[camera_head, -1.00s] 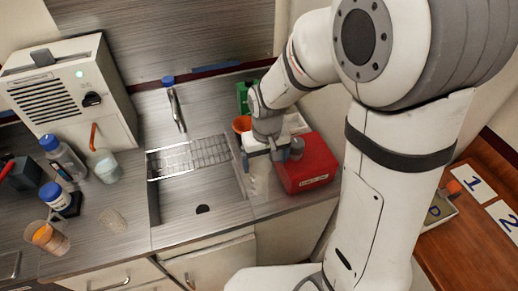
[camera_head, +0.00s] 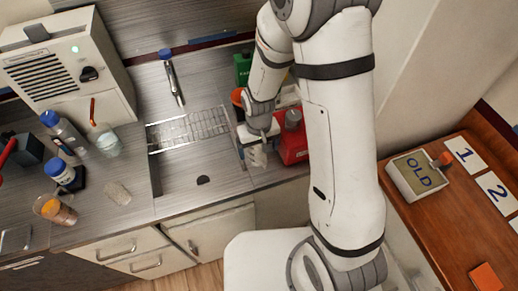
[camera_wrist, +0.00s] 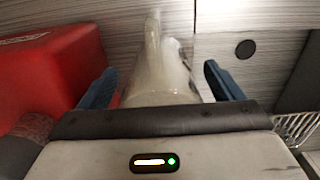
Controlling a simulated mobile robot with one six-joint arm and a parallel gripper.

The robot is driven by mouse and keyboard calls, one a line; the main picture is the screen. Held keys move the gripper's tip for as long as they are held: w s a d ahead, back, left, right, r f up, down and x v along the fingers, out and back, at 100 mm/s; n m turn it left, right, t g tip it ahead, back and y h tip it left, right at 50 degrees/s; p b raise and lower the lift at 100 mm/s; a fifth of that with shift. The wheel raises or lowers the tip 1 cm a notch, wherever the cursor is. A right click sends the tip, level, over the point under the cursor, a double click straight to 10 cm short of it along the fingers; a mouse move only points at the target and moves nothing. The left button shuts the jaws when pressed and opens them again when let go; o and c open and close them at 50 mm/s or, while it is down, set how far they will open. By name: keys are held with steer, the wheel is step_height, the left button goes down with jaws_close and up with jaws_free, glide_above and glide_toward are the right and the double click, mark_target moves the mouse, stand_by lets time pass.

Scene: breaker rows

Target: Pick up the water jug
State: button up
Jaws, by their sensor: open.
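A translucent, pale water jug (camera_wrist: 162,62) shows in the wrist view between the two blue fingers of my gripper (camera_wrist: 160,85). The fingers are open, one on each side of it, with a visible gap on the right. Whether the left finger touches it I cannot tell. In the head view the jug (camera_head: 257,157) stands on the counter right of the sink, partly hidden under my gripper (camera_head: 257,140).
A red box (camera_head: 292,143) stands close to the jug's right. An orange cup (camera_head: 238,97) and a green container (camera_head: 243,67) are behind. The sink (camera_head: 195,170) with a wire rack (camera_head: 188,130) lies left. Bottles and beakers crowd the left counter.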

steer(key=shift+c, duration=0.5)
steer(key=c, duration=1)
steer(key=shift+o, duration=0.2)
steer(key=shift+r, duration=0.15)
